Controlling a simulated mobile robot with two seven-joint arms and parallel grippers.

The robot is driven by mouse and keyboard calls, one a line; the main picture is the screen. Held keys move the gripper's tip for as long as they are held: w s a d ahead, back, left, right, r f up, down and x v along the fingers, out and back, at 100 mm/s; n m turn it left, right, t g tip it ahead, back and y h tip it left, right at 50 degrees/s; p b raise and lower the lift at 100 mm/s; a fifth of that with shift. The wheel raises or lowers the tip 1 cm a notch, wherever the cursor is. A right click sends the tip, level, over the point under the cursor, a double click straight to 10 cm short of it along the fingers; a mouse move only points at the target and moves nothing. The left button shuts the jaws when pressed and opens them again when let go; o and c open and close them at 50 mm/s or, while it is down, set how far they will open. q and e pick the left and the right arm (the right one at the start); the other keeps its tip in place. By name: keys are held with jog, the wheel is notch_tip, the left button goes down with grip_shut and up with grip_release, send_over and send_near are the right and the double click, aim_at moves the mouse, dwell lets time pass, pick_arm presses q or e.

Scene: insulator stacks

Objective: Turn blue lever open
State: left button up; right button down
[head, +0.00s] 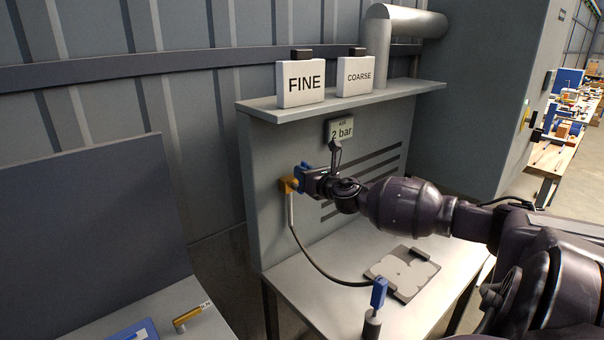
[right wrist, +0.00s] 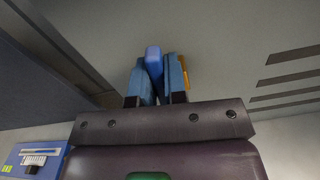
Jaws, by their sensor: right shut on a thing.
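The brass valve (head: 287,186) is on the upright grey panel, with a hose running down from it. My right gripper (head: 305,178) is at the valve, reaching in from the right. In the right wrist view, the blue lever (right wrist: 153,62) stands between my two blue-grey fingers, and the gripper (right wrist: 155,80) is shut on it. A bit of the orange-brass valve (right wrist: 184,72) shows behind the right finger. In the head view the lever is largely hidden by the fingers, and its exact angle is hard to tell. My left gripper is in neither view.
A "2 bar" display (head: 341,129) hangs above the valve. FINE (head: 300,83) and COARSE (head: 355,75) boxes stand on the shelf (head: 262,108). Below, a blue-topped piece (head: 379,293) and a grey plate (head: 411,291) are on the light bench (head: 325,310).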

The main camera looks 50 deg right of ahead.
jog(key=shift+a+n, duration=0.35)
jog(key=shift+n, duration=0.35)
jog(key=shift+p, duration=0.3)
jog(key=c, duration=1.2)
grip_release()
jog(key=shift+a, duration=0.1)
jog(key=shift+o, duration=0.2)
jog(key=shift+s, duration=0.1)
jog(key=s+a, duration=0.1)
jog(key=s, duration=0.9)
jog(key=shift+s+b, duration=0.25)
jog(key=shift+b, duration=0.1)
